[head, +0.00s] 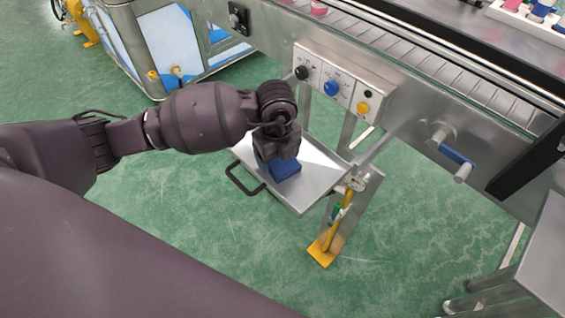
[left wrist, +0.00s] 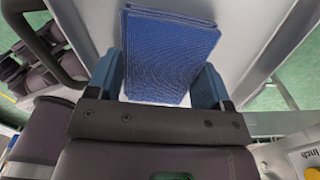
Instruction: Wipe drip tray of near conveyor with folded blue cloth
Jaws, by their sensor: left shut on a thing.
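The drip tray (head: 316,190) is a shallow light-metal tray with a dark handle (head: 243,181), below the side of the near conveyor (head: 420,80). The folded blue cloth (head: 286,170) is over the tray's left half, under my left gripper (head: 277,158). In the left wrist view the blue cloth (left wrist: 168,55) sits between the fingers of my left gripper (left wrist: 160,88), which is shut on it. The tray surface (left wrist: 245,45) shows around the cloth. I cannot tell whether the cloth touches the tray. My right gripper is not in view.
A control box (head: 343,84) with knobs is on the conveyor side above the tray. A crank handle (head: 452,158) sticks out to the right. A yellow foot pedal (head: 324,252) stands below the tray. A metal table (head: 545,255) is at the lower right.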

